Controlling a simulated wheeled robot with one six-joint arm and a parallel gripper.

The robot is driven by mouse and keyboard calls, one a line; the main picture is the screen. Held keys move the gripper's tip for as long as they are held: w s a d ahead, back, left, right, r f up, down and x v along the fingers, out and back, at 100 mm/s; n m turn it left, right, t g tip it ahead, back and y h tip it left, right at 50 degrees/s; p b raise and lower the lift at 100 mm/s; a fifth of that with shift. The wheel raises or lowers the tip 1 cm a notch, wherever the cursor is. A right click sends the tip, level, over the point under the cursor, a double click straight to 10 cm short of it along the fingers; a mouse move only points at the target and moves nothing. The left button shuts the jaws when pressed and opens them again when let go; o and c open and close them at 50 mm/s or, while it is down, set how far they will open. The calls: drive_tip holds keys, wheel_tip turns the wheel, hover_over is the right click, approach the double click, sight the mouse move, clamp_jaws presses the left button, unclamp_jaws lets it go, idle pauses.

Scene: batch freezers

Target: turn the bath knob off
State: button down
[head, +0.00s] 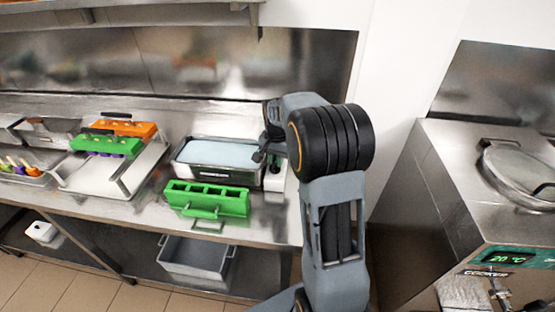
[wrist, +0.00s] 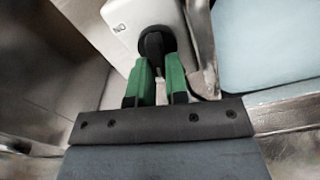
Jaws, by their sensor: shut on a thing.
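The bath is a steel tub (head: 215,178) with pale blue liquid on the counter in the head view; its liquid also fills the top right of the wrist view. A white control box (wrist: 120,30) stands against the bath's right end, and part of it shows in the head view (head: 275,184). The black bath knob (wrist: 154,44) sits on this box near a printed "ON" mark. My gripper (wrist: 158,62) has its green fingers closed on either side of the knob. The fingertips partly hide it, and its exact turn is unclear. In the head view my arm hides the knob.
A green mold (head: 207,199) stands just in front of the bath. Orange (head: 126,128) and green molds sit on a tray at left. A wall shelf (head: 130,17) hangs above. A grey bin (head: 195,258) is below the counter.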

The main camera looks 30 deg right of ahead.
drive_tip(key=shift+w+a+n, duration=0.15)
drive_tip(key=shift+n, duration=1.05)
drive_tip(key=c, duration=1.1)
unclamp_jaws()
wheel_tip(320, 180, up, 14)
drive_tip(key=shift+f, duration=0.1)
drive_tip(key=shift+n, duration=0.3)
